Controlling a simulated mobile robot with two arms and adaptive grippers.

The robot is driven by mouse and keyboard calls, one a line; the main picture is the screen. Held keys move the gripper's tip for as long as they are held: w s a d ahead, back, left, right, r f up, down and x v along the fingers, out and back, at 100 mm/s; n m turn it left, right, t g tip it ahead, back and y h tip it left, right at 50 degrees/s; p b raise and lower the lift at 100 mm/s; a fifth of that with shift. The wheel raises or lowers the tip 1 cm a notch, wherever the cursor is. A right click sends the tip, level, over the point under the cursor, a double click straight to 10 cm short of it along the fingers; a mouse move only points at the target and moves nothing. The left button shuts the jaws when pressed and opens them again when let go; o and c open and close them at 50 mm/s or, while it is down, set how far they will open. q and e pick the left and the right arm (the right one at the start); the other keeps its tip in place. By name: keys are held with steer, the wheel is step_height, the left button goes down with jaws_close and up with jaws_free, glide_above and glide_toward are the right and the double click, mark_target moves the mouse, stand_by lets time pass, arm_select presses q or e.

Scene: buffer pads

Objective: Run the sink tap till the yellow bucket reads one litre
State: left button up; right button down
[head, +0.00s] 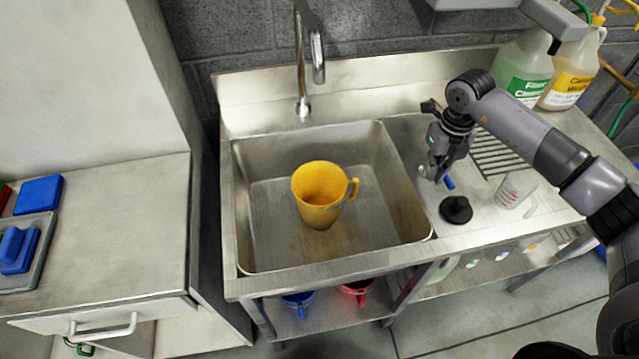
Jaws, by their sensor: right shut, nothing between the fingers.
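The yellow bucket (318,213), jug-shaped with a side handle, stands upright in the steel sink basin (270,250). Its inside is partly visible, but I cannot read any scale or tell a water level. No water stream shows. My left gripper is not in view.
A black round plug-like item (456,210) and a clear measuring cup (513,190) stand on the drainboard. Green (525,65) and yellow-labelled (573,70) jugs stand behind. Blue (299,302) and red (356,291) buckets are on the shelf below. The left counter (120,230) is mostly clear.

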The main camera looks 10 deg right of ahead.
step_height(320, 180, down, 2)
steer(key=shift+f+b, duration=0.1)
steer(key=shift+b, duration=0.5)
steer(key=shift+d, duration=0.1)
steer(key=shift+s+d, duration=0.15)
steer(key=shift+d, duration=0.35)
steer(key=shift+s+d, duration=0.15)
steer(key=shift+d, duration=0.35)
steer(key=shift+d+b, duration=0.35)
steer(key=shift+d, duration=0.85)
